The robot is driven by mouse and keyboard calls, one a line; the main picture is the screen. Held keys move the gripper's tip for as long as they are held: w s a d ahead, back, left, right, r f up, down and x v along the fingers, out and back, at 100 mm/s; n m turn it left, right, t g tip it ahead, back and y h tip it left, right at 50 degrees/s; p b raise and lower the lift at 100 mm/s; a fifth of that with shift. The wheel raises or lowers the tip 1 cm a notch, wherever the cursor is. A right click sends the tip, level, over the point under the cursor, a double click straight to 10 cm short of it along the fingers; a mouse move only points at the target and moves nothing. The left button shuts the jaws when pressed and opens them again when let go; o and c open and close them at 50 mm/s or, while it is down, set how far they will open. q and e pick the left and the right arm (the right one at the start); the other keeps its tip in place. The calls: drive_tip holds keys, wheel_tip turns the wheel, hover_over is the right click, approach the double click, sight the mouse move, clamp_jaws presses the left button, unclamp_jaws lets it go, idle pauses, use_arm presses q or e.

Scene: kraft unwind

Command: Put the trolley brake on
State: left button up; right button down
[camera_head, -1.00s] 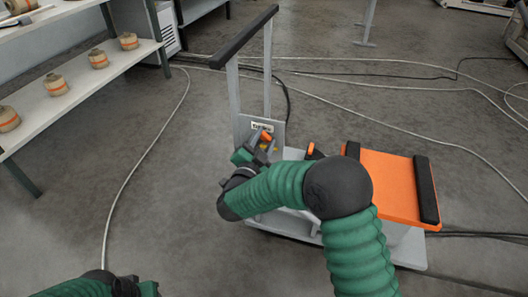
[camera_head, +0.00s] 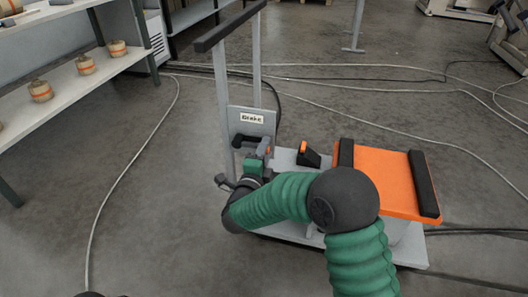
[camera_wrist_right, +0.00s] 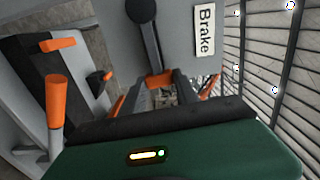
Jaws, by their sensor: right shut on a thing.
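The trolley (camera_head: 222,85) stands on the floor, with an upright frame and a low grey deck. Its grey plate bears a "Brake" label (camera_head: 252,118), which also shows in the right wrist view (camera_wrist_right: 205,30). The brake lever (camera_wrist_right: 148,38) is a dark arm hanging down from a round pivot, with an orange grip (camera_wrist_right: 158,79) at its lower end. My right gripper (camera_head: 258,148) is at the front of the plate, below the label. In the wrist view its fingers (camera_wrist_right: 160,88) are shut around the orange grip. My left gripper is out of view.
An orange platform (camera_head: 385,180) with black side pads sits on the deck's right side, near my right arm. A shelf (camera_head: 75,75) with several striped pots stands at the left. Cables (camera_head: 130,155) lie on the floor. Floor left of the trolley is otherwise clear.

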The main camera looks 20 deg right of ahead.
drive_tip(key=shift+f+m, duration=0.3)
drive_tip(key=shift+f, duration=0.25)
drive_tip(key=shift+f+b, duration=0.1)
drive_tip(key=shift+b, duration=0.2)
drive_tip(key=c, duration=0.9)
unclamp_jaws()
drive_tip(key=shift+r, duration=0.2)
drive_tip(key=p+v, duration=0.6)
drive_tip(key=v, duration=1.1)
drive_tip(key=shift+f, duration=0.1)
